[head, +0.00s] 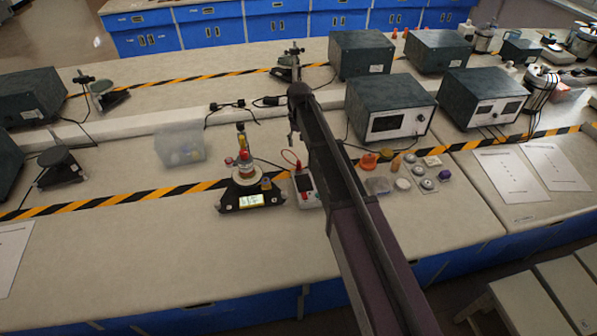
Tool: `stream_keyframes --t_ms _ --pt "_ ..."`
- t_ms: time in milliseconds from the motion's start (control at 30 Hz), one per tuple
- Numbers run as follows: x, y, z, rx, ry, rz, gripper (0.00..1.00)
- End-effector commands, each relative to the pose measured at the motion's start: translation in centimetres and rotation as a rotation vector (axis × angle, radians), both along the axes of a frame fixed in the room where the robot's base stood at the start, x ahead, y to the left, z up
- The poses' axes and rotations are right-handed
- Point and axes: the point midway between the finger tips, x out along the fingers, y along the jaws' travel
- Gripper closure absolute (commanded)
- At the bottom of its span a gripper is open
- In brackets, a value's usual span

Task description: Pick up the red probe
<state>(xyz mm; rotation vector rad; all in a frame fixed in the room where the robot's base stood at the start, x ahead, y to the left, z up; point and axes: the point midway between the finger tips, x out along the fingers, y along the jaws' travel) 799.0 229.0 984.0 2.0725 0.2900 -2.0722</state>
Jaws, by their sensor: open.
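A thin red lead (291,157) with a curved tip stands at the upper end of a small white meter (304,183) on the bench. I take it for the red probe, though it is too small to tell its exact shape. My arm comes in from the lower right and crosses just right of the meter. My gripper (293,133) hangs below the arm's far end, appearing above the red lead in the picture and apart from it. It is open and small here; part of it is hidden by the arm. Nothing shows between its fingers.
A black-based instrument (252,198) with a red-topped column stands left of the meter. A clear plastic box (180,145) is farther left. Small weights and an orange piece (369,161) lie right of the arm. A grey power unit (391,108) stands behind.

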Motion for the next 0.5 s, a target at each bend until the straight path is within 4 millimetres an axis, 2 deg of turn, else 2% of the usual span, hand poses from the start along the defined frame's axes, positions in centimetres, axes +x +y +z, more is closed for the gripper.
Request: stream_keyframes --t_ms 33,500 --pt "0.0 0.0 -0.8 0.000 0.000 0.000 0.35" --pt "-0.1 0.1 -4.3 0.000 0.000 0.002 0.35"
